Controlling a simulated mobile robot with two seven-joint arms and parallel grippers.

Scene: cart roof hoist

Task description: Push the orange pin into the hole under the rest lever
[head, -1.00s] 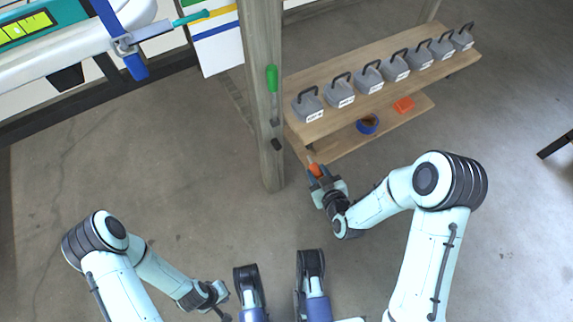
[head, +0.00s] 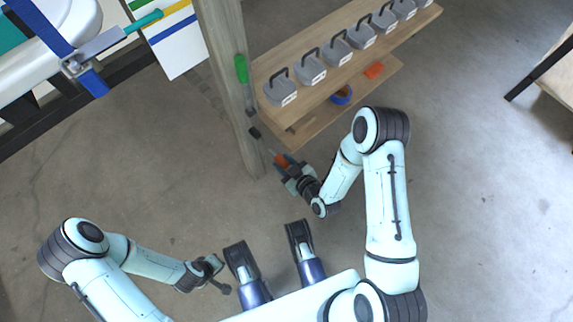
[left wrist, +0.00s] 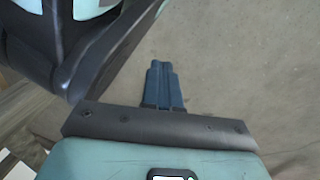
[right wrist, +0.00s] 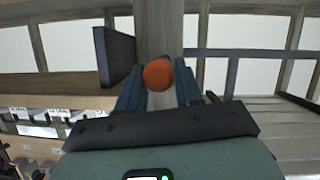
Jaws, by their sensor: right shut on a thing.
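The orange pin (head: 281,160) is in my right gripper (head: 287,168), which is shut on its orange head. Its grey tip points toward the wooden post (head: 228,90). In the right wrist view the round orange head (right wrist: 158,75) sits between the fingers, in front of the post. A green-handled lever (head: 241,69) is on the post, with a small dark piece (head: 254,132) below it. I cannot tell which is the rest lever; the hole is not visible. The pin tip looks close to the post, contact unclear. My left gripper (head: 216,264) is empty, fingers together (left wrist: 163,85).
A wooden shelf (head: 300,113) right of the post carries several grey weights (head: 280,90). Its lower board holds a blue roll (head: 341,95) and an orange object (head: 374,70). A table (head: 548,75) stands far right.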

